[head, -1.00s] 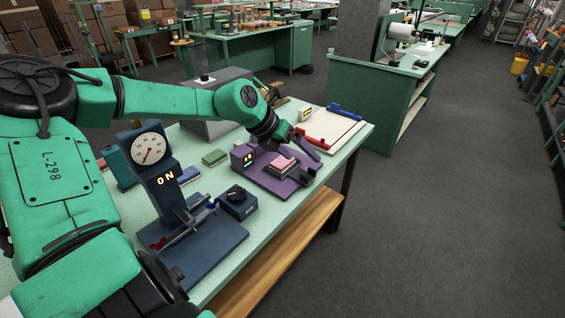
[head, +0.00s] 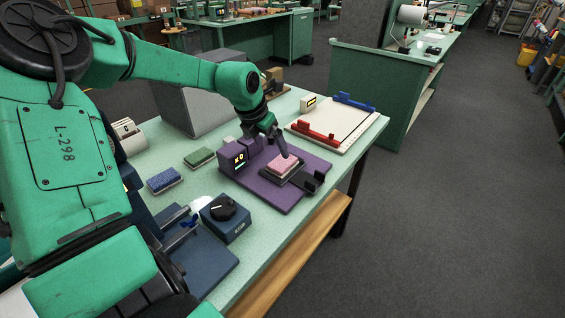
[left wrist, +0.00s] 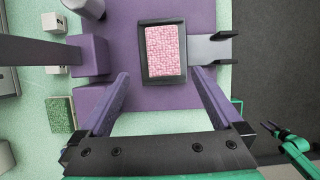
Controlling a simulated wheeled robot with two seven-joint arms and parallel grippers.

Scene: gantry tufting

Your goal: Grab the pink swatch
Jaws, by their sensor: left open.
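The pink swatch (head: 284,165) lies flat in a dark-rimmed holder (head: 290,175) on the purple device (head: 268,199) on the pale green bench. In the left wrist view the pink swatch (left wrist: 166,50) sits inside its dark frame, above and between my two fingers. My left gripper (head: 280,150) is at the purple device, close to the swatch. In the left wrist view the left gripper (left wrist: 160,95) is open with nothing between its fingers. My right gripper is not clearly identifiable in the head view.
A green swatch (head: 200,157) and a blue swatch (head: 164,180) lie left of the purple device. A dark blue knob box (head: 225,220) stands in front. A white board with red and blue clamps (head: 345,128) lies behind right. A grey box (head: 187,108) stands at the back.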

